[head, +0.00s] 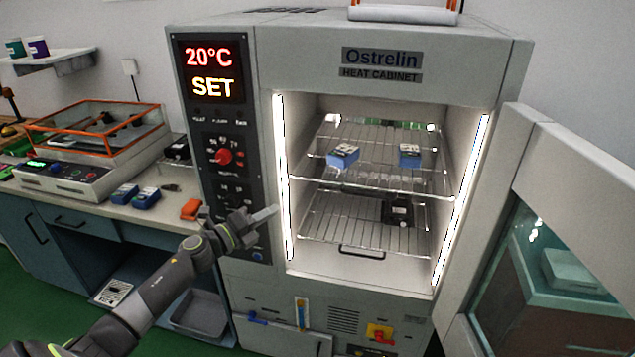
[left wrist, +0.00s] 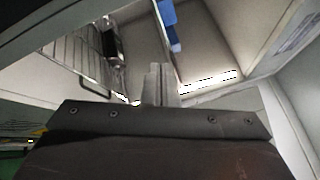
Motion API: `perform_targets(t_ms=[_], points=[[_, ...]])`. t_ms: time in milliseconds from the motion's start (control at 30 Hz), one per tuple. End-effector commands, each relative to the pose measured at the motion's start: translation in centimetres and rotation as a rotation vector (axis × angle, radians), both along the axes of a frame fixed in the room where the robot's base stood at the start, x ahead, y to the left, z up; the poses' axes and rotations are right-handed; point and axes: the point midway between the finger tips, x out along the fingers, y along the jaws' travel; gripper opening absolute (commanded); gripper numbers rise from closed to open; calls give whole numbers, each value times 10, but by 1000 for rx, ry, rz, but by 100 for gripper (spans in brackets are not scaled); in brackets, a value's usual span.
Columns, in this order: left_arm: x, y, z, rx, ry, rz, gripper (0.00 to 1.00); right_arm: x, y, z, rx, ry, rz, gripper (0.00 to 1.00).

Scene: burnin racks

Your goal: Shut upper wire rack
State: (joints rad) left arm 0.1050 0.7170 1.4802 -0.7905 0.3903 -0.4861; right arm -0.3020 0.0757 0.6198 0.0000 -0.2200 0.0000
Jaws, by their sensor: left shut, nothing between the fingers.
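The upper wire rack (head: 372,181) is inside the open heat cabinet (head: 385,87). Its front bar lies close to the opening, and how far it is drawn out is hard to tell. Two blue boxes (head: 343,155) (head: 409,155) sit on it. My left gripper (head: 265,214) is shut and empty at the left edge of the opening, lower than the upper rack's front bar and apart from it. In the left wrist view the closed fingers (left wrist: 158,85) point into the cabinet. My right gripper is not in view.
The lower wire rack (head: 345,231) holds a black device (head: 397,212) and has a dark front handle. The glass cabinet door (head: 560,190) stands open at the right. A bench (head: 80,200) with blue items and an orange-framed tester (head: 95,130) stands left of the cabinet.

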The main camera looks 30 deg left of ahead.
Motion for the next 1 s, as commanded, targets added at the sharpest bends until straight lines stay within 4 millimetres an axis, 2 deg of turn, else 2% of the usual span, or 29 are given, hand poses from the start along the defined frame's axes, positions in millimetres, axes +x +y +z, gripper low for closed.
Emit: perform_targets(t_ms=[33, 300, 600, 800, 1000], points=[[2, -12, 5, 59, -31, 41, 0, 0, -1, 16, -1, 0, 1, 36], [8, -62, 3, 477, -131, 283, 0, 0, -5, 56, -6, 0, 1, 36], [3, -112, 16, 940, -82, 497, 0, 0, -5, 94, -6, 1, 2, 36], [-2, -127, 21, 1117, -29, 550, 0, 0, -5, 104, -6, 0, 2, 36], [5, -128, 20, 1155, -20, 557, 0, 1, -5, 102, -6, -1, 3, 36]])
